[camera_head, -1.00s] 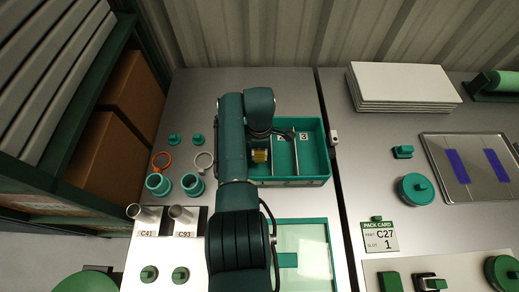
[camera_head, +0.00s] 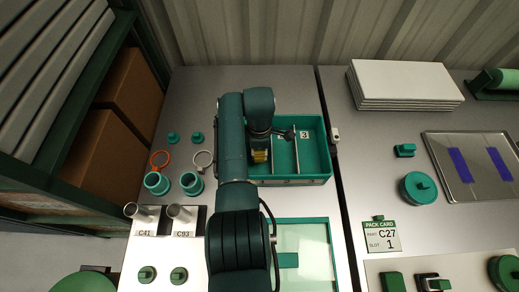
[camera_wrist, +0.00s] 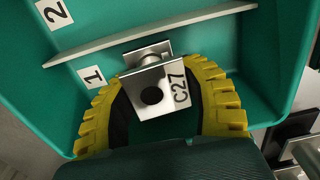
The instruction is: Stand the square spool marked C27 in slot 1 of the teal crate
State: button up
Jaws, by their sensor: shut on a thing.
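The square spool (camera_wrist: 150,78) is metal, with two square flanges, a dark round hole and a label reading C27. My gripper (camera_wrist: 163,88) has yellow ribbed fingers shut on the spool from both sides. In the wrist view they are inside the teal crate (camera_wrist: 275,60), in the compartment beside the label 1 (camera_wrist: 93,77). The marked flange faces the wrist camera. I cannot tell whether the spool touches the crate floor. In the head view the yellow fingers of my gripper (camera_head: 260,156) show at the left compartment of the crate (camera_head: 327,150); the spool is hidden there.
A divider (camera_wrist: 150,36) separates slot 1 from slot 2 (camera_wrist: 53,12). A pack card (camera_head: 381,236) reads C27, slot 1. A light-topped teal tray (camera_head: 300,245) lies in front.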

jog(key=shift+f+b, duration=0.35)
jog(key=shift+b, duration=0.1)
dwell(0.3)
jog(key=o, duration=1.8)
jog(key=shift+f, duration=0.1)
notch_tip(320, 180, up, 11)
jog(key=p, duration=1)
